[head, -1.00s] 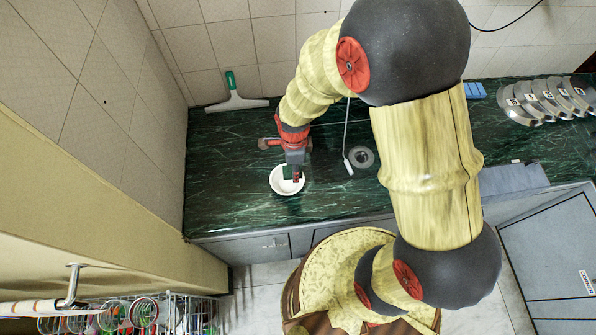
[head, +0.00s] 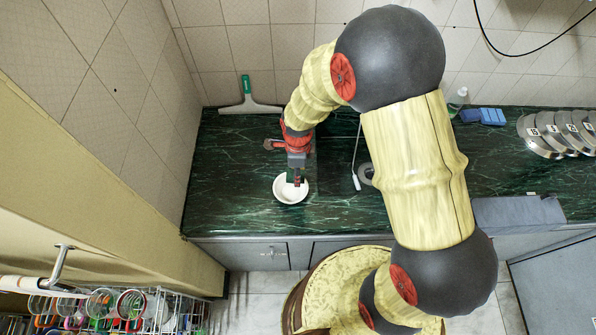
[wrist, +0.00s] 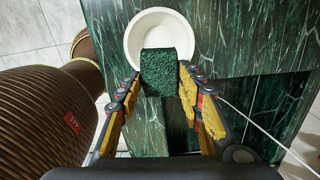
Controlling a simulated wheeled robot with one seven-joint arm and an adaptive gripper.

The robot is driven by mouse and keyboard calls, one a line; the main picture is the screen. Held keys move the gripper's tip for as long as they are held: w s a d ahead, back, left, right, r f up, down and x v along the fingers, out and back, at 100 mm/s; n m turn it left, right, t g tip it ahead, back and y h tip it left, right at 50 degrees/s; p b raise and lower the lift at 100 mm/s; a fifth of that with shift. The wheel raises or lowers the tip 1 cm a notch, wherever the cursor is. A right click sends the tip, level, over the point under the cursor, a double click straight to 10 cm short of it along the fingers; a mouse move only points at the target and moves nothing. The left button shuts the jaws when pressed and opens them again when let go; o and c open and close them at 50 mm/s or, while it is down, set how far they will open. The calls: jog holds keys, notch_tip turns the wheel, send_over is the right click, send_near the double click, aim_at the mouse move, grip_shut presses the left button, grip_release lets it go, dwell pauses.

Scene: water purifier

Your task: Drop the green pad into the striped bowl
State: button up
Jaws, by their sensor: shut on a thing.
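The bowl (head: 284,199) stands on the dark green counter. It looks white, and I see no stripes on it. It also shows at the top of the wrist view (wrist: 134,40). The green pad (wrist: 165,72) is a dark, rough block between the fingertips of my gripper (wrist: 160,80). My gripper is shut on it. In the wrist view the pad's far end overlaps the bowl's rim and inside. In the head view my gripper (head: 297,180) is over the back part of the bowl, and the pad is mostly hidden there.
A squeegee (head: 248,106) stands by the back wall. A sink drain (head: 366,173) and a thin white-tipped rod (head: 356,165) lie right of the bowl. Blue sponges (head: 490,116), metal discs (head: 540,135) and a grey cloth (head: 515,213) are farther right. The counter left of the bowl is clear.

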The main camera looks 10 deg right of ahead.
jog(key=shift+f+b, duration=0.55)
jog(key=shift+f, duration=0.65)
jog(key=o, duration=0.8)
jog(key=shift+r, duration=0.1)
notch_tip(320, 180, up, 12)
jog(key=shift+f, duration=0.1)
